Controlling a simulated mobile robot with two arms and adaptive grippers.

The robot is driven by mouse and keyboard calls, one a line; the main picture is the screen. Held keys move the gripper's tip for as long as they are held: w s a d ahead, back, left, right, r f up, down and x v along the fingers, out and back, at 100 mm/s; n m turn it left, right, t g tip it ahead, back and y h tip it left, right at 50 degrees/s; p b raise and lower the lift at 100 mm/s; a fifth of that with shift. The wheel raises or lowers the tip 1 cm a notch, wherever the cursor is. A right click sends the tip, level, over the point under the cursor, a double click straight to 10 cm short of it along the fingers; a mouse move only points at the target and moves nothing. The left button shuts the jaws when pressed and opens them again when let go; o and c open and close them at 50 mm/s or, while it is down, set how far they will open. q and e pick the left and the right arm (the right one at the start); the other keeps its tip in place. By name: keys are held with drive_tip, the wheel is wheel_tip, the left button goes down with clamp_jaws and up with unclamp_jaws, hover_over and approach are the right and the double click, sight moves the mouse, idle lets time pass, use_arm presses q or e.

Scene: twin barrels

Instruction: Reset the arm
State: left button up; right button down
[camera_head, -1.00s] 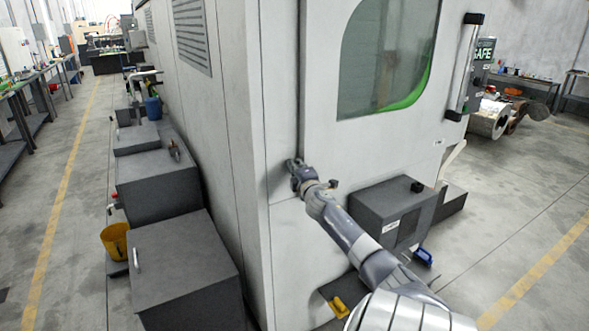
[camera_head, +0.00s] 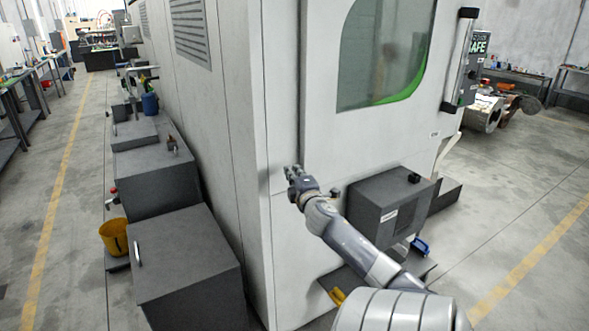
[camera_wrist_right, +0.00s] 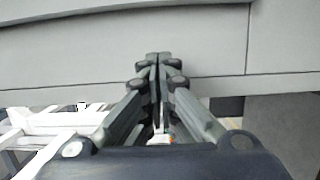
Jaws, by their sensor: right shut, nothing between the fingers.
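My right arm comes in from the bottom right of the head view. Its gripper (camera_head: 292,173) is in front of the white machine's (camera_head: 285,255) front wall, near its left corner. In the right wrist view the fingers of the right gripper (camera_wrist_right: 158,60) are together with nothing between them, and a grey wall panel (camera_wrist_right: 200,45) fills the space beyond them. I cannot tell whether the fingertips touch the wall. My left gripper is not in view.
A dark grey box (camera_head: 385,215) stands against the machine, right of my forearm. Grey cabinets (camera_head: 190,262) and a yellow bucket (camera_head: 114,238) line the machine's left side. The machine door has a long handle (camera_head: 460,60). Open floor (camera_head: 500,215) lies to the right.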

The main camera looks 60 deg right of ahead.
drive_tip(key=shift+s+a+f, duration=0.1)
drive_tip(key=shift+s+a, duration=0.1)
drive_tip(key=shift+s, duration=0.25)
